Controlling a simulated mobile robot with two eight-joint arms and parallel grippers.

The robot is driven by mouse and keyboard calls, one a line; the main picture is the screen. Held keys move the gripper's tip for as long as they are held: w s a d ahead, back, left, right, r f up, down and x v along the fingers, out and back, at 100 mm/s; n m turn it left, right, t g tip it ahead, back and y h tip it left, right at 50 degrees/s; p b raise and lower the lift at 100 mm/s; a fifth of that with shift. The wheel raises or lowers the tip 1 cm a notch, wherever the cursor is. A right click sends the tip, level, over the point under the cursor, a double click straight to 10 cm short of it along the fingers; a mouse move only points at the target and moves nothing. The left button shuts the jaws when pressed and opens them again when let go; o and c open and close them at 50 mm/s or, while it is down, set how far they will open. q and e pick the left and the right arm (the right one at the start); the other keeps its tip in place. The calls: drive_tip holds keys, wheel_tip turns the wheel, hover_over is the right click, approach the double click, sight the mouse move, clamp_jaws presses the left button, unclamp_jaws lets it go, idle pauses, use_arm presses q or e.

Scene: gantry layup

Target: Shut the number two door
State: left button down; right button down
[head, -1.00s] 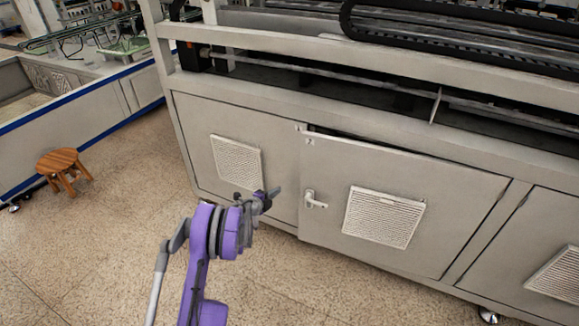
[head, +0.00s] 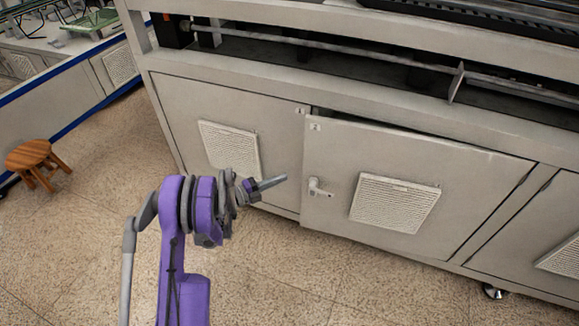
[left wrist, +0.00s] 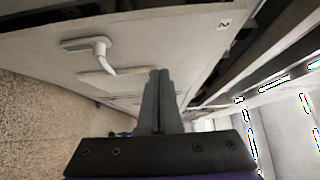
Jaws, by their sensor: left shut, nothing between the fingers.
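The number two door (head: 465,190) is a grey cabinet panel with a white vent, a small "2" label at its top left corner and a white lever handle (head: 319,188) near its left edge. It stands slightly ajar, with a dark gap along its top left. My left gripper (head: 280,180) is shut and empty, just left of the handle and apart from the door. In the left wrist view the shut fingers (left wrist: 160,85) point along the door (left wrist: 150,40), with the handle (left wrist: 95,47) to their upper left. My right gripper is not in view.
The number one door (head: 178,105), left of it, looks shut. Another door (head: 540,235) is at the right. A wooden stool (head: 35,160) stands at the far left. The speckled floor (head: 300,285) in front of the cabinet is clear.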

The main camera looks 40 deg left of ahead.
use_arm(q)
drive_tip(key=x, duration=0.3)
drive_tip(key=a+x, duration=0.1)
drive_tip(key=x, duration=0.3)
drive_tip(key=w+x, duration=0.1)
drive_tip(key=x, duration=0.3)
drive_tip(key=shift+w+a+b, duration=0.15)
drive_tip(key=shift+a+b, duration=0.15)
drive_tip(key=shift+b, duration=0.05)
drive_tip(key=shift+w+a, duration=0.15)
drive_tip(key=shift+w, duration=0.3)
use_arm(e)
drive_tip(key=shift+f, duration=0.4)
